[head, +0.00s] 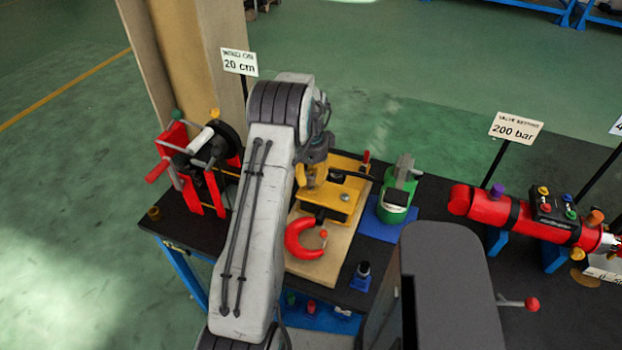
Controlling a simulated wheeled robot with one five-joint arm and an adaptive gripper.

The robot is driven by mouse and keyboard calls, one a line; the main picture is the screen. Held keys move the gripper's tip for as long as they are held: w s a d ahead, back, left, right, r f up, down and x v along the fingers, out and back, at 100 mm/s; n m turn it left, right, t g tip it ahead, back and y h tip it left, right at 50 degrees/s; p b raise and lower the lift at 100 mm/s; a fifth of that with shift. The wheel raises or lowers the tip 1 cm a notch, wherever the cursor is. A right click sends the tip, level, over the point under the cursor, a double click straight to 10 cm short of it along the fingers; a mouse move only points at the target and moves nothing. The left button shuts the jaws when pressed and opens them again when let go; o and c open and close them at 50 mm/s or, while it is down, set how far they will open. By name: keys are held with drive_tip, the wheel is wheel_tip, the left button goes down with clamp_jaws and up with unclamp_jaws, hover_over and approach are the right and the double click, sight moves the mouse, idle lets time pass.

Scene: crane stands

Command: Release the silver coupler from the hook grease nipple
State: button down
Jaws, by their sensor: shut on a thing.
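A yellow hook block (338,200) stands on a tan board, with a red hook (297,243) hanging out at its front. My gripper (316,172) reaches down at the upper left of the block, beside its yellow body. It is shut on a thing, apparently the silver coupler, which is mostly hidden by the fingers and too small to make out. The grease nipple cannot be picked out.
A red stand with a black drum (212,148) is at the left. A green device (398,195) stands on a blue mat at the right. A red cylinder (520,218) lies farther right. A small dark-topped blue piece (362,275) stands in front.

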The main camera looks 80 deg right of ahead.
drive_tip(key=shift+r+p, duration=0.9)
drive_tip(key=shift+r, duration=0.7)
